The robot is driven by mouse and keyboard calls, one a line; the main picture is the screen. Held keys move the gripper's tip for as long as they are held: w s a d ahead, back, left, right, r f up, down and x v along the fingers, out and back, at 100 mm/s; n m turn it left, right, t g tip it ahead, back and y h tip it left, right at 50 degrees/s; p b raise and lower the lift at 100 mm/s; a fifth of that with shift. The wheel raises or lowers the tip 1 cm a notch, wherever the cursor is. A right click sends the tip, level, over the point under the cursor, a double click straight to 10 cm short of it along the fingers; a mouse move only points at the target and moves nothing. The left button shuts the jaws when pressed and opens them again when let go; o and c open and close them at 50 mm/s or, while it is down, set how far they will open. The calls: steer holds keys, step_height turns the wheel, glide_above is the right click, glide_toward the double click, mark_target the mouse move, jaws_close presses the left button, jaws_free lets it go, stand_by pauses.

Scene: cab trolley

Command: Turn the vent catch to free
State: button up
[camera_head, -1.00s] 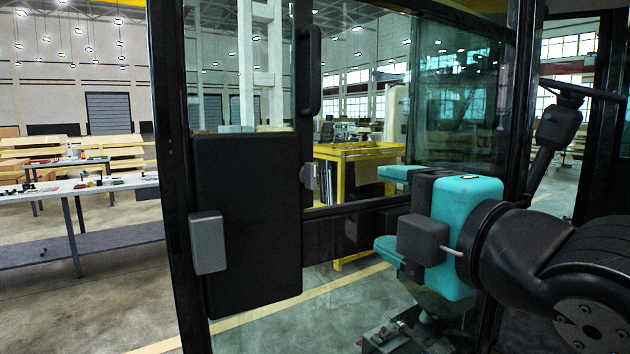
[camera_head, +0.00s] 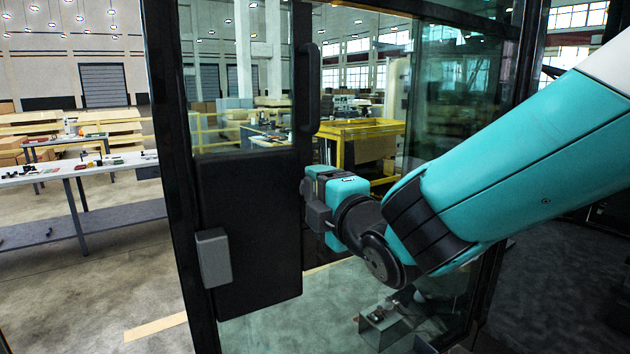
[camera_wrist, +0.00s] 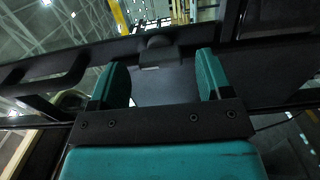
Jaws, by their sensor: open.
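In the wrist view a dark rounded boss with a flat grey piece below it (camera_wrist: 163,88), which looks like the vent catch, sits on a dark window bar. My gripper (camera_wrist: 162,64) is open, its two teal fingers on either side of the grey piece with gaps showing. I cannot tell whether either finger touches it. In the head view my gripper (camera_head: 312,190) is at the right edge of the black door panel (camera_head: 250,270), pointing left and away. It hides the catch there, so its turned position cannot be read.
A black vertical handle (camera_head: 308,88) stands above my gripper on the door. A grey block (camera_head: 213,257) is on the panel's left edge. The dark cab post (camera_head: 172,150) is at the left.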

steer(key=shift+w+a, duration=0.3)
steer(key=shift+w, duration=0.2)
steer(key=c, duration=0.9)
